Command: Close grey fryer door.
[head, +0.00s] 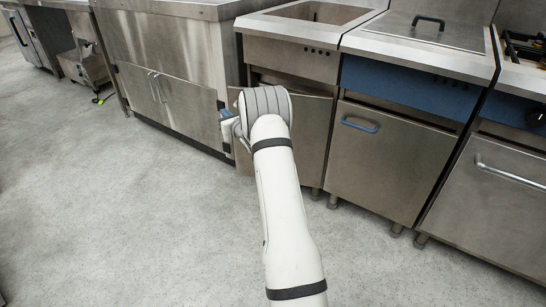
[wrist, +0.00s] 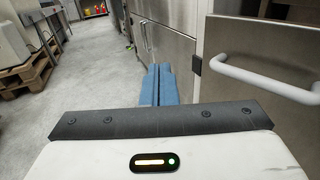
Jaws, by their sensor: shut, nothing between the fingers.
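The grey fryer (head: 290,60) stands between a steel cabinet and the blue-panelled unit in the head view. Its plain steel door (head: 311,130) stands ajar, its left side swung out from the front. My arm hides part of the door and its handle there. In the wrist view the door (wrist: 240,98) fills the right side, with a pale bar handle (wrist: 265,78) on its face. My gripper (wrist: 156,70) has its blue fingers together and empty, left of the door and handle. I cannot tell whether it touches the door.
The steel cabinet (head: 165,95) is close on the left. The blue-panelled fryer (head: 385,155) with a shut door stands on the right, then another steel unit (head: 500,190). The grey floor (head: 120,210) in front is clear. Wooden pallets (wrist: 25,72) lie at the far left.

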